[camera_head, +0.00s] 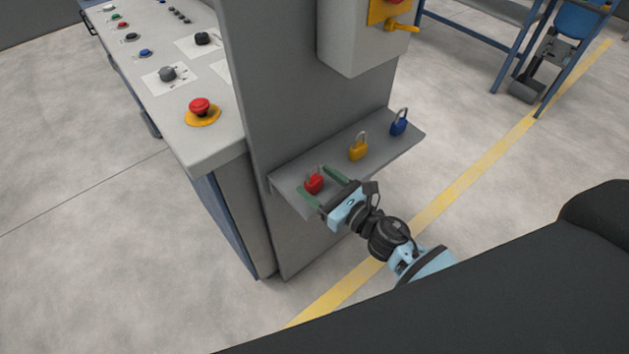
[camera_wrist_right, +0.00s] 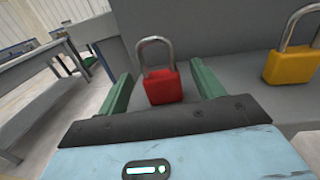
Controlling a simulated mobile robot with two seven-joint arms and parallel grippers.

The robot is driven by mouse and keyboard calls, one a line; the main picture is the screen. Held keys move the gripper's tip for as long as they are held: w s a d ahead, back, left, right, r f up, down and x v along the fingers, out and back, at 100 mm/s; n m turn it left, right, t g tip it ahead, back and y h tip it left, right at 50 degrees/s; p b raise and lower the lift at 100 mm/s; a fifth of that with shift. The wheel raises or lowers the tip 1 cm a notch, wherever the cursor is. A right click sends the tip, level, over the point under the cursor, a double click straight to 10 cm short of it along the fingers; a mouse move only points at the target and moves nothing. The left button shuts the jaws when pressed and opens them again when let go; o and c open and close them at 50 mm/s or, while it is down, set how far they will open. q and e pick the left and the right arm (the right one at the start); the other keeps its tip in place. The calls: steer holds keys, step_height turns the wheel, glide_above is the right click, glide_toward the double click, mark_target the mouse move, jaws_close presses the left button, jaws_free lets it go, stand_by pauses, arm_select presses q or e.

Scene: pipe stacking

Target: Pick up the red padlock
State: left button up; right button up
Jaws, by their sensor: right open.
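The red padlock (camera_head: 313,184) stands upright on a grey shelf (camera_head: 378,146), at its left end in the head view. My right gripper (camera_head: 322,184) is open, with its green fingers on either side of the padlock. In the right wrist view the red padlock (camera_wrist_right: 162,85) stands between the two fingers (camera_wrist_right: 162,88), shackle up. A gap shows on each side of its body, so the fingers seem not to touch it. My left gripper is not in view.
A yellow padlock (camera_head: 358,151) and a blue padlock (camera_head: 398,126) stand farther along the shelf. A grey upright panel (camera_head: 290,110) rises behind the shelf, with a switch box (camera_head: 362,40) above. A control desk (camera_head: 190,140) with a red button stands to the left.

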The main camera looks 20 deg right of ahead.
mark_target(315, 167)
steer(key=shift+x, duration=1.15)
steer(key=c, duration=1.1)
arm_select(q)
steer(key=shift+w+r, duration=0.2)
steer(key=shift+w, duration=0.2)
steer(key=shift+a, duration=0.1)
